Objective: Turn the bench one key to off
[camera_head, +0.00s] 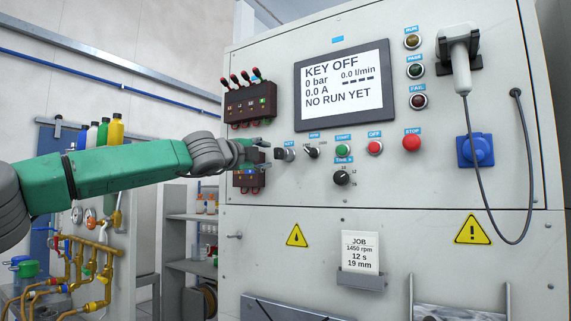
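The test bench panel (320,190) fills the middle and right of the head view. Its key switch (288,154), under a small blue label, sits left of the mode knob (312,152). The display (343,86) reads KEY OFF, 0 bar, 0.0 A, 0.0 l/min and NO RUN YET. My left gripper (266,155) points right, with its fingers spread one above the other, just left of the key switch. It looks open and empty; contact with the key cannot be told. My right gripper is out of view.
A green start button (343,150), red off button (375,147), large red stop button (411,142) and timer knob (341,178) lie to the right. A dark terminal box (250,104) is above my gripper. A handset (459,50) hangs with its cable at upper right.

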